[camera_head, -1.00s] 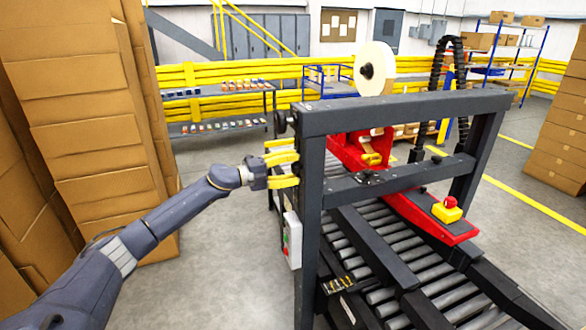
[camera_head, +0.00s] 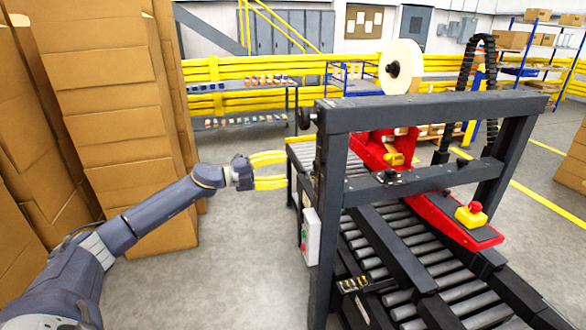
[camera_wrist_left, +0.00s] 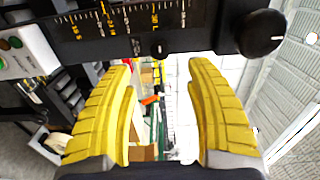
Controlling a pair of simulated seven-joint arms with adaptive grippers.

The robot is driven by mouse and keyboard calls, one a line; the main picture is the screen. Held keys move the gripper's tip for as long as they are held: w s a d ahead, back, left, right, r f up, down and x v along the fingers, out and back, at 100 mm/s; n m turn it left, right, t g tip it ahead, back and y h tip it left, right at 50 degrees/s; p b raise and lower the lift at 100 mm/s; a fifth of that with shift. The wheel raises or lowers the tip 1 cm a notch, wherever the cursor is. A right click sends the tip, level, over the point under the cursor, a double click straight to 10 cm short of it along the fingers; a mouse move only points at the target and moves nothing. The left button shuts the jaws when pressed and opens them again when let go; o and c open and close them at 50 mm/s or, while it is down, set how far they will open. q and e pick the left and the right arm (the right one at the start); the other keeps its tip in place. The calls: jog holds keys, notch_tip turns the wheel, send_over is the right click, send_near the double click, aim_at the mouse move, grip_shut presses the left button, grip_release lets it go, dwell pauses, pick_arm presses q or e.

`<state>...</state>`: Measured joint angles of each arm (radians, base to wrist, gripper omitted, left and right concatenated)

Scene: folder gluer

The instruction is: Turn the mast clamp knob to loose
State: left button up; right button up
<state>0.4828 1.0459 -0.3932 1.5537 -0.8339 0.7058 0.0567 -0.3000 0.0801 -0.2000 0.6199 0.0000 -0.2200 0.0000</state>
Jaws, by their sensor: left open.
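A round black knob (camera_head: 305,117) sticks out from the left side of the machine's frame, near its top. I take it for the mast clamp knob. In the left wrist view a large black knob (camera_wrist_left: 262,33) with a white mark sits at the right end of a dark bar (camera_wrist_left: 130,30) with a printed scale. My left gripper (camera_head: 286,170), with yellow fingers, is open and empty, left of the frame post and lower than the knob. Its fingers (camera_wrist_left: 160,75) touch no knob. My right gripper is out of view.
The dark machine frame (camera_head: 330,240) stands over a roller conveyor (camera_head: 385,265). A grey switch box (camera_head: 310,236) is on its left post. Stacked cardboard boxes (camera_head: 115,110) stand at the left. Bare floor (camera_head: 235,260) lies between them.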

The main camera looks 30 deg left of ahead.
pick_arm(q)
jog(key=shift+s+a, duration=0.45)
jog(key=shift+w, duration=0.1)
